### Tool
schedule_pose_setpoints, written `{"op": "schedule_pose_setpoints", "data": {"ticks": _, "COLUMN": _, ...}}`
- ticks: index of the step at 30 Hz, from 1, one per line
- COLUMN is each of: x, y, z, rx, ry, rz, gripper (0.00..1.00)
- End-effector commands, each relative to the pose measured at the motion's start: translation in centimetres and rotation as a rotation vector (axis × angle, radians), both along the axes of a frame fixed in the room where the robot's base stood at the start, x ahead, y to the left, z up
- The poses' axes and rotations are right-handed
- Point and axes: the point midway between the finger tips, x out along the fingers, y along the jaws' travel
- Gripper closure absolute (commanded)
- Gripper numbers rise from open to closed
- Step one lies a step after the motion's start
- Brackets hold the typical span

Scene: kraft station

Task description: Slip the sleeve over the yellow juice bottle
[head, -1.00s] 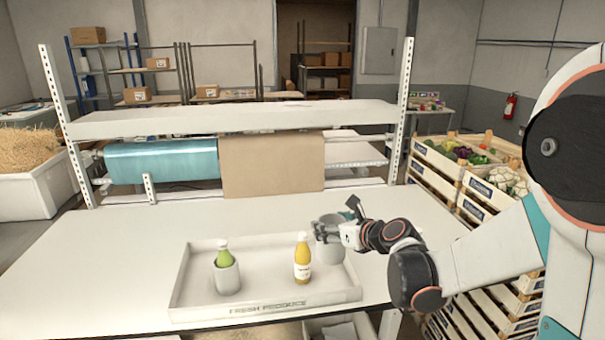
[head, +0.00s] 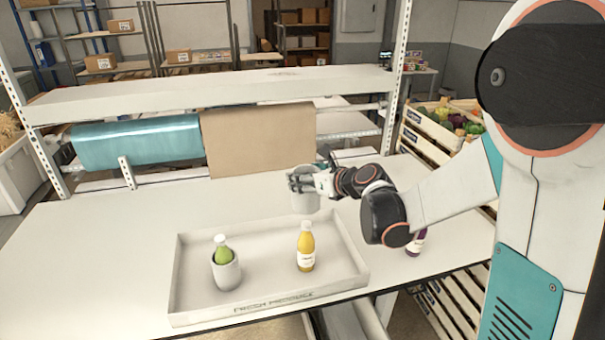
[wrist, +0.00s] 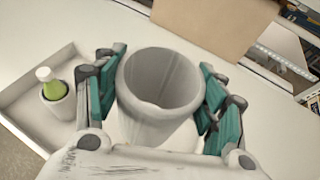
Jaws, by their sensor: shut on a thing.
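The yellow juice bottle (head: 306,247) stands upright and bare in the right half of the white tray, with a white cap and label. My gripper (head: 303,183) is shut on a grey-white sleeve (head: 306,202). It holds the sleeve above and slightly behind the yellow bottle, apart from it. In the wrist view the sleeve (wrist: 160,85) sits between the teal finger pads, its round opening facing the camera and empty inside. The yellow bottle does not show in the wrist view.
A green bottle (head: 222,250) stands in another sleeve (head: 227,272) at the tray's left. The tray (head: 268,301) has raised walls. A purple bottle (head: 416,243) stands right of the tray, partly behind my arm. A brown paper sheet (head: 258,142) hangs behind.

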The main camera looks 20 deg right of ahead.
Motion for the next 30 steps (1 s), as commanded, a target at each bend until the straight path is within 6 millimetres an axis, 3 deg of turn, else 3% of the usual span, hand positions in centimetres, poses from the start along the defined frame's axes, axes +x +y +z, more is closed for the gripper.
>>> {"op": "schedule_pose_setpoints", "data": {"ticks": 30, "x": 0.0, "y": 0.0, "z": -6.6, "rx": 0.0, "ry": 0.0, "rz": 0.0, "gripper": 0.43}}
